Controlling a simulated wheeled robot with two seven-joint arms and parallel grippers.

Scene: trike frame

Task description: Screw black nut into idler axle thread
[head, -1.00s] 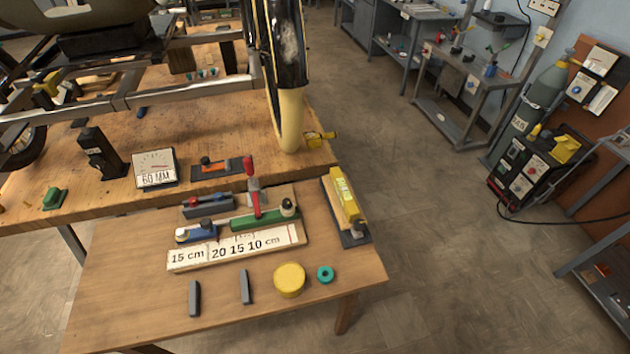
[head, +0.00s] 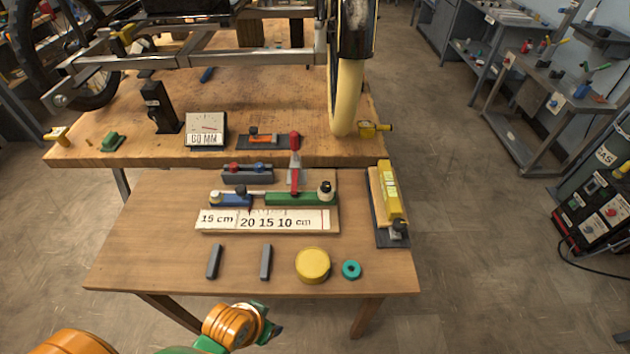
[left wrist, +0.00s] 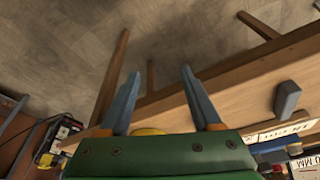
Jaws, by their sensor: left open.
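The trike frame (head: 190,62), made of silver tubes, stands over the back bench in the head view. I cannot pick out the idler axle thread on it. A small black knob-like piece (head: 326,186) sits at the right end of a green block; I cannot tell whether it is the black nut. Another dark knob (head: 241,191) sits by the blue block to its left. My left arm enters at the bottom of the head view, below the front table. In the left wrist view my left gripper (left wrist: 156,72) is open and empty, its two blue-grey fingers apart. My right gripper is not in view.
The front wooden table (head: 150,230) holds a ruler board (head: 215,228), two grey bars (head: 265,262), a yellow disc (head: 312,265), a teal ring (head: 351,269) and a yellow level (head: 391,190). A gauge (head: 206,128) stands on the back bench.

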